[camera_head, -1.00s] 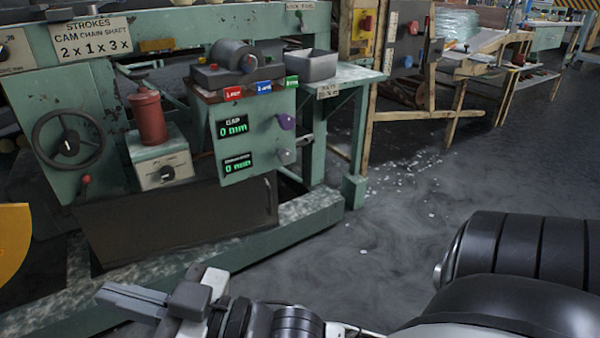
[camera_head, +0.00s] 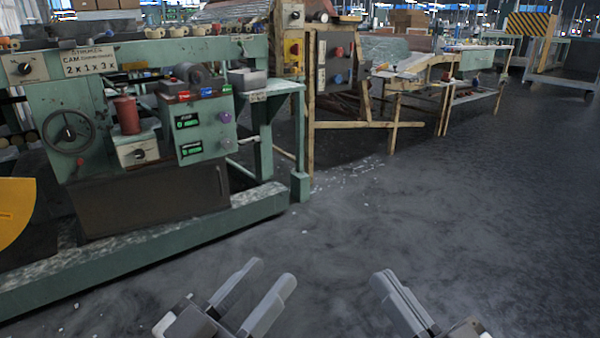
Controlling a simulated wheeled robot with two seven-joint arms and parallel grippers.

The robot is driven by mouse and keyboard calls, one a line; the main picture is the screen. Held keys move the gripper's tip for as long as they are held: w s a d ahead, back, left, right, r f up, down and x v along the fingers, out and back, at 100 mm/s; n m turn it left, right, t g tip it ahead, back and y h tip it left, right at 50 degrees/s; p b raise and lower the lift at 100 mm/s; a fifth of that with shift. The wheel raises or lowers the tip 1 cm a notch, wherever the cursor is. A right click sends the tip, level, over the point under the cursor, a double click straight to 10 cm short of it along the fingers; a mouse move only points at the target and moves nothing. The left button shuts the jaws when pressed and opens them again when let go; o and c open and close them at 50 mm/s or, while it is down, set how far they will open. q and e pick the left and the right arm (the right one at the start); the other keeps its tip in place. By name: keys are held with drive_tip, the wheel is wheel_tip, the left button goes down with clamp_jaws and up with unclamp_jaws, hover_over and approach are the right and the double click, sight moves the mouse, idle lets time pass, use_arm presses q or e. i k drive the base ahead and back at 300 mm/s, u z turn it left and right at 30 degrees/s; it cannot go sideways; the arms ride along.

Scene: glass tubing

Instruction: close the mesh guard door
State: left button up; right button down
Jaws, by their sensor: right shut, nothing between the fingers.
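I cannot make out a mesh guard door with certainty in the head view. A pale framed panel (camera_head: 562,62) stands at the far right, beside a yellow-and-black striped board (camera_head: 531,25); whether it is mesh or a door is too small to tell. My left gripper (camera_head: 272,271) is at the bottom centre, its two fingers apart with nothing between them. My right gripper (camera_head: 386,275) is at the bottom, right of centre, its fingers together and empty. Both are over open floor and touch nothing.
A green machine (camera_head: 90,215) with a handwheel (camera_head: 68,132) and control box (camera_head: 206,128) fills the left. A yellow rounded part (camera_head: 14,210) is at the left edge. Wooden-framed benches (camera_head: 367,125) stand behind. The grey floor (camera_head: 430,210) is clear at centre and right.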

sight(105, 208)
drive_tip(key=z, duration=0.2)
drive_tip(key=i, duration=1.15)
drive_tip(key=u, duration=1)
drive_tip(key=i, duration=0.85)
drive_tip(key=u, duration=1)
drive_tip(key=i, duration=0.55)
drive_tip(key=u, duration=0.05)
